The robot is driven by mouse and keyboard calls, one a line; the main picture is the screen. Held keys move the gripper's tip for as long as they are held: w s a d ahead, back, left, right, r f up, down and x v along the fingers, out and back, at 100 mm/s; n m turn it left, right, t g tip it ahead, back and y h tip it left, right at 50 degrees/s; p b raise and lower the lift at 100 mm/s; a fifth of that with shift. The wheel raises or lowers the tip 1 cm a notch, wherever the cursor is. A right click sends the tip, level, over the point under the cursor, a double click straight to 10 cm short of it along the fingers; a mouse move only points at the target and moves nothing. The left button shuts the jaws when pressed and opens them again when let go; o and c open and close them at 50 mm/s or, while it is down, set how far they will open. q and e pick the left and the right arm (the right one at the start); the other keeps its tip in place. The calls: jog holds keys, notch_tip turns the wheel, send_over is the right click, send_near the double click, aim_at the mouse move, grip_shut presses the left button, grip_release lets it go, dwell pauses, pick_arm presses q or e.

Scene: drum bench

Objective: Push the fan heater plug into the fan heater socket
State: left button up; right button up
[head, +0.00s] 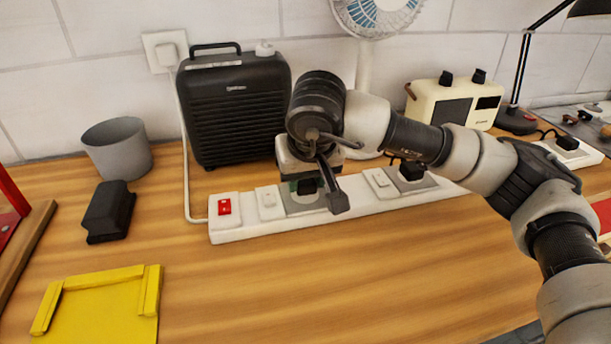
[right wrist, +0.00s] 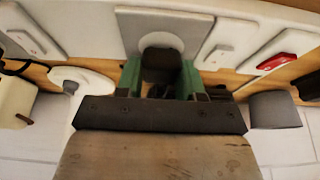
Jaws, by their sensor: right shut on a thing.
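My right gripper (head: 312,190) comes in from the right and points down at the white power strip (head: 240,232). It is shut on a black plug (head: 306,186), taken to be the fan heater plug. In the right wrist view the plug (right wrist: 161,66) sits between the green finger pads. The plug is over the round well of a grey socket plate (right wrist: 190,22), which also shows in the head view (head: 300,207). How deep the plug sits cannot be told. The black fan heater (head: 235,110) stands behind the strip. My left gripper is not in view.
A red switch (head: 224,207) is at the strip's left end. Another black plug (head: 411,170) stands on the strip farther right. A grey cup (head: 117,148), black block (head: 109,211) and yellow tray (head: 97,312) are at left. The front middle of the bench is clear.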

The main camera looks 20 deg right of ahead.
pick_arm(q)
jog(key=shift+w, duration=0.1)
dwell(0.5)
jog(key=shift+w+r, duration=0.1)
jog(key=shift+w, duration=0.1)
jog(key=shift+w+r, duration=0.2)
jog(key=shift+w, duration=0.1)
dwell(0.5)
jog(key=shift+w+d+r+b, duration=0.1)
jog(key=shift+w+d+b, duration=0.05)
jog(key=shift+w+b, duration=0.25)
pick_arm(e)
jog(key=shift+f, duration=0.1)
dwell(0.3)
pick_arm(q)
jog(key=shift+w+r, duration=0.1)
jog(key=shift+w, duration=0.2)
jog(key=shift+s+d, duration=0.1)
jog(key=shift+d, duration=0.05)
pick_arm(e)
jog(key=shift+f, duration=0.1)
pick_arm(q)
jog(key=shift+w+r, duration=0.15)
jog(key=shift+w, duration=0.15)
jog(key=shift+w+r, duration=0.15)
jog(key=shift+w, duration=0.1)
pick_arm(e)
jog(key=shift+f, duration=0.1)
dwell(0.3)
